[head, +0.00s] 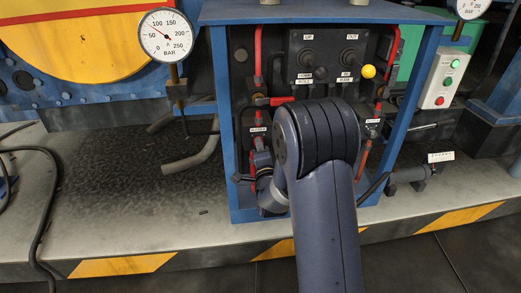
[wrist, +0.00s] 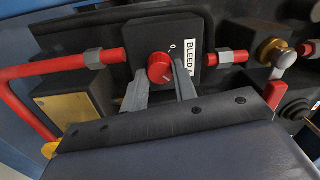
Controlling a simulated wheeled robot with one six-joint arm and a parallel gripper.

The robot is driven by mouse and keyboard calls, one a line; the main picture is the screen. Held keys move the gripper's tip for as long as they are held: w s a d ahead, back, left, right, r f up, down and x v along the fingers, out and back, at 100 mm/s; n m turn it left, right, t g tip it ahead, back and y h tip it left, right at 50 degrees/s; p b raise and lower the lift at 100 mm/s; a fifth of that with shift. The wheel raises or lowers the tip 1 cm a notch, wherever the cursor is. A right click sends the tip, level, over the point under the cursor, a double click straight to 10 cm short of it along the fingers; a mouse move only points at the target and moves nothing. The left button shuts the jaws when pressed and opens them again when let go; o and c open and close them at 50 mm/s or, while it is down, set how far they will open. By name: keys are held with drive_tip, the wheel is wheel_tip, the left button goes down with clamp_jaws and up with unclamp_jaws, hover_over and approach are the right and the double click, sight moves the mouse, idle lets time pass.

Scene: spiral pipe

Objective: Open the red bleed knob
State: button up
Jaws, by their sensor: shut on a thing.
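The red bleed knob (wrist: 158,66) is round and sits on a dark block in the wrist view. A white label reading BLEED (wrist: 190,57) is to its right, and a small white mark shows above the knob. My gripper (wrist: 162,75) has one grey finger on each side of the knob and is shut on it. In the head view my arm covers the middle of the panel. The knob and fingertips cannot be made out clearly there.
Red pipes (wrist: 60,67) run to both sides of the knob block. A red lever (wrist: 273,95) and a brass fitting (wrist: 272,50) are to the right. In the head view, the blue frame (head: 222,120) surrounds the panel, and a yellow ball (head: 368,71) is at upper right.

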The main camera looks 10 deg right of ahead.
drive_tip(key=o, duration=1)
drive_tip(key=s+p, duration=0.2)
drive_tip(key=s, duration=0.8)
drive_tip(key=shift+s+a+f, duration=0.25)
drive_tip(key=shift+s+a, duration=0.1)
drive_tip(key=shift+w, duration=0.1)
drive_tip(key=w+b, duration=0.2)
drive_tip(key=w, duration=0.8)
drive_tip(key=shift+w+d+r, duration=0.25)
drive_tip(key=shift+w+d, duration=0.05)
drive_tip(key=shift+d, duration=0.05)
